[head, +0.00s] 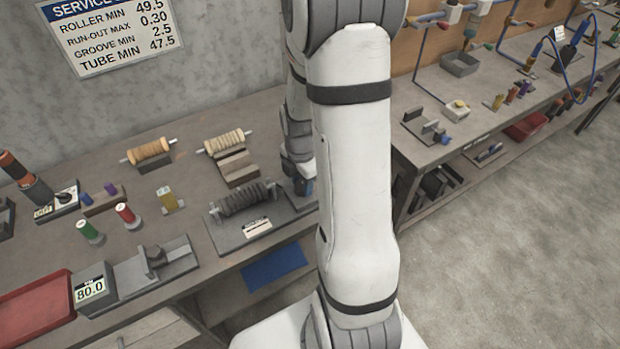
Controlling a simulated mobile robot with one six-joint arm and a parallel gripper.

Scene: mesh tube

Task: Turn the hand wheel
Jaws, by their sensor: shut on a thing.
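A dark ribbed roller (247,197) lies in a grey stand (232,238) with a small white label, at the right part of the left bench. My gripper (302,187) is at the right end of this stand, partly hidden by my own arm. It is shut on what appears to be the hand wheel at the roller's end. The wheel itself is almost wholly hidden behind my gripper and arm, so its angle cannot be told.
Two tan rollers (150,150) (224,142) lie behind the stand. Coloured spools (126,215), a gauge block reading 80.0 (92,287) and a red tray (36,311) are to the left. A second bench (470,110) with tools stands at right. A sign (112,32) hangs on the wall.

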